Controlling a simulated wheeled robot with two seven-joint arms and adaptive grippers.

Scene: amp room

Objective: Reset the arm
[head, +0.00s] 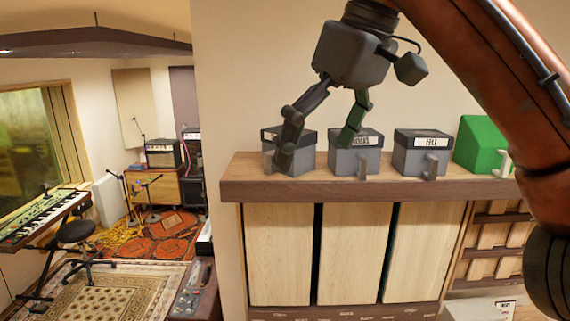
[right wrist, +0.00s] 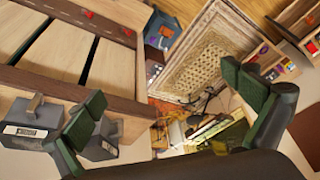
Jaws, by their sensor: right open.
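My right gripper (head: 315,148) hangs from my orange-brown arm (head: 490,70), which comes in from the upper right. Its two fingers are spread and point down, with nothing between them. In the head view the fingers overlap the left and second grey boxes; I cannot tell whether they touch them. In the right wrist view the open gripper (right wrist: 155,100) shows green pads on both fingers. My left gripper is not in view.
Grey labelled boxes (head: 354,160) and a green box (head: 480,143) stand in a row on a wooden shelf top (head: 380,187). Wooden panels (head: 345,250) fill the shelf below. At the left are a keyboard (head: 40,218), a stool (head: 76,231) and rugs (head: 105,295).

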